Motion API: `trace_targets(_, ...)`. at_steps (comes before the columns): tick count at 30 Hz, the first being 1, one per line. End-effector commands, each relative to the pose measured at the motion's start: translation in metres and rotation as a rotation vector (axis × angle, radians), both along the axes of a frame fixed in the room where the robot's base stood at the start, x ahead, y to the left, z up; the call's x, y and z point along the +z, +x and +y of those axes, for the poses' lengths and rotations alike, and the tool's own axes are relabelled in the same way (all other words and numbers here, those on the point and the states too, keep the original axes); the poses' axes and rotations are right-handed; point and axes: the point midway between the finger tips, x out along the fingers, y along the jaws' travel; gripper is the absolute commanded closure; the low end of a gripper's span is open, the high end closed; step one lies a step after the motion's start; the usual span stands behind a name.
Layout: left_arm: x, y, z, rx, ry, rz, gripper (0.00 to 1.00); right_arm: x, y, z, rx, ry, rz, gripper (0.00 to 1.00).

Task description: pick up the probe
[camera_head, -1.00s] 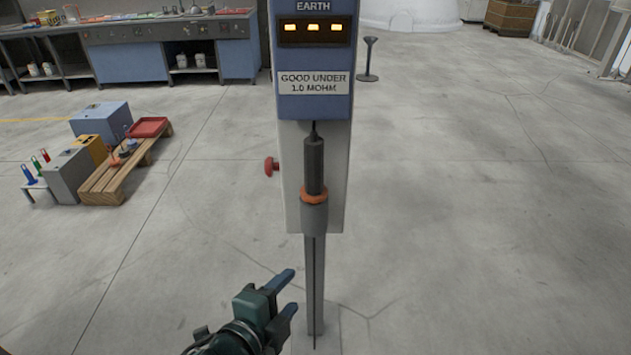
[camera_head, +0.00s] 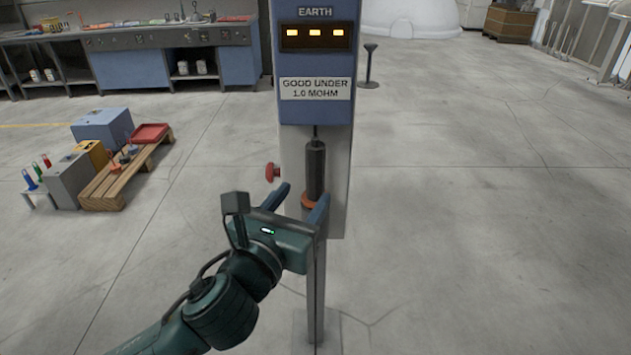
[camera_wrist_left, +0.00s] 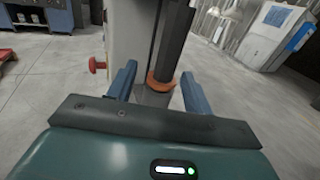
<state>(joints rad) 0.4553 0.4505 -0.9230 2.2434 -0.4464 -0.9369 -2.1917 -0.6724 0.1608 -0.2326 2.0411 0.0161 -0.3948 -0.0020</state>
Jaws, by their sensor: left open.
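The probe (camera_head: 315,172) is a dark upright cylinder with an orange collar (camera_head: 308,201), held on the front of the grey and blue earth test post (camera_head: 317,108). My left gripper (camera_head: 299,200) is open in front of the post, its blue fingers apart at about the collar's height. In the left wrist view the probe (camera_wrist_left: 172,45) stands between the lines of the two fingers, with its orange collar (camera_wrist_left: 160,84) near the fingertips. I cannot tell whether either finger touches it. The holder below the collar is partly hidden by the gripper in the head view. My right gripper is not in view.
A red knob (camera_head: 272,172) sticks out at the post's left side. A wooden pallet (camera_head: 125,180) with boxes and a red tray (camera_head: 150,133) stands on the floor at left. A blue workbench (camera_head: 160,55) is behind.

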Motion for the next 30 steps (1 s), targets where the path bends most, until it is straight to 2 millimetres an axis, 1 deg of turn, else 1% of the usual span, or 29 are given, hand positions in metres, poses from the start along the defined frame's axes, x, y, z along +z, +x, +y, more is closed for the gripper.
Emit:
trace_targets(1, 0.001, 0.005, -0.002, 0.0, 0.0, -0.001, 0.49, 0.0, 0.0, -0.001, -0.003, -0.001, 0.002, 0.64)
trace_targets(5, 0.001, 0.012, -0.005, 0.0, -0.001, -0.001, 0.49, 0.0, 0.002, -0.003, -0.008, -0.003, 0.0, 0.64)
trace_targets(8, 0.003, 0.021, -0.012, 0.0, -0.002, 0.0, 0.49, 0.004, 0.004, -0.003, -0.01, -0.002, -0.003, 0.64)
trace_targets(12, 0.005, 0.038, -0.026, -0.001, -0.004, 0.003, 0.49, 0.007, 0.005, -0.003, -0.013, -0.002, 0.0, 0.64)
trace_targets(15, 0.004, 0.05, -0.029, 0.0, -0.001, 0.002, 0.49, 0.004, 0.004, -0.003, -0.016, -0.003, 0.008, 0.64)
trace_targets(18, 0.003, 0.055, -0.032, -0.001, -0.001, 0.002, 0.49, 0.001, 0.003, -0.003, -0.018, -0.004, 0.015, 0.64)
trace_targets(24, 0.003, 0.056, -0.032, -0.001, -0.001, 0.002, 0.49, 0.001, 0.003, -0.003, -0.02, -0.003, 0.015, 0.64)
trace_targets(26, 0.003, 0.056, -0.032, -0.001, -0.001, 0.002, 0.53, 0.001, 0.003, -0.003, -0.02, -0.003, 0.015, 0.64)
trace_targets(30, 0.002, 0.056, -0.032, -0.001, -0.001, 0.002, 0.64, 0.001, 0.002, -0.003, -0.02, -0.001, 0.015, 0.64)
